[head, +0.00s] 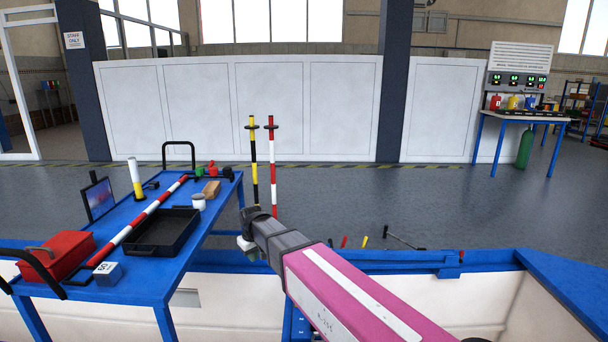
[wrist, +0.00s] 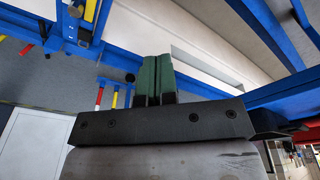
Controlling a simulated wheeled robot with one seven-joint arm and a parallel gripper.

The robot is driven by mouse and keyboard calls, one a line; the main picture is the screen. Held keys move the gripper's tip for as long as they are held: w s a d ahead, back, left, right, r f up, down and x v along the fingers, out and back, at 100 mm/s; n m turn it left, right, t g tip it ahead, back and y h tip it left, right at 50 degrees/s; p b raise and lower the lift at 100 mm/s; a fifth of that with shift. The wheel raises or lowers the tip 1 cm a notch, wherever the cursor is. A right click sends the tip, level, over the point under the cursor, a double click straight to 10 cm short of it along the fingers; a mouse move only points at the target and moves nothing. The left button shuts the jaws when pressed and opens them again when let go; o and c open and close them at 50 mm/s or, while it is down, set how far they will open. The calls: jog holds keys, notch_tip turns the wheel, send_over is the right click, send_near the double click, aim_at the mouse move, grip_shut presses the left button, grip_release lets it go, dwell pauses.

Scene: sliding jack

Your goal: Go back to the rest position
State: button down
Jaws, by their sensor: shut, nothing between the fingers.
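My gripper shows in the wrist view (wrist: 156,78) with its two green fingers side by side and closed, nothing held between them. In the head view my pink and grey arm reaches from the lower right toward the middle, and my gripper (head: 247,246) is at its far end. It is just right of the blue table (head: 150,285) and near the blue-edged white wall. The gripper is apart from the things on the table. No jack can be clearly made out in either view.
The table holds a red toolbox (head: 57,256), a black tray (head: 162,231), a red-white pole (head: 140,221) and a white jar (head: 198,202). Two striped posts (head: 272,165) stand behind my gripper. A blue rail (head: 390,262) runs along the wall on the right. Open floor lies beyond.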

jog(key=s+d+f+m, duration=0.3)
jog(key=s+d, duration=0.1)
jog(key=d, duration=0.8)
jog(key=s+d+f+m+g, duration=0.1)
jog(key=s+d+f+m, duration=0.1)
jog(key=d, duration=1.1)
jog(key=s+d+f+m, duration=0.3)
jog(key=s+d, duration=0.3)
jog(key=d, duration=0.6)
jog(key=shift+d+f+m+g+h, duration=0.3)
jog(key=shift+d+f+h, duration=0.1)
jog(key=shift+f, duration=0.1)
jog(key=shift+s, duration=0.1)
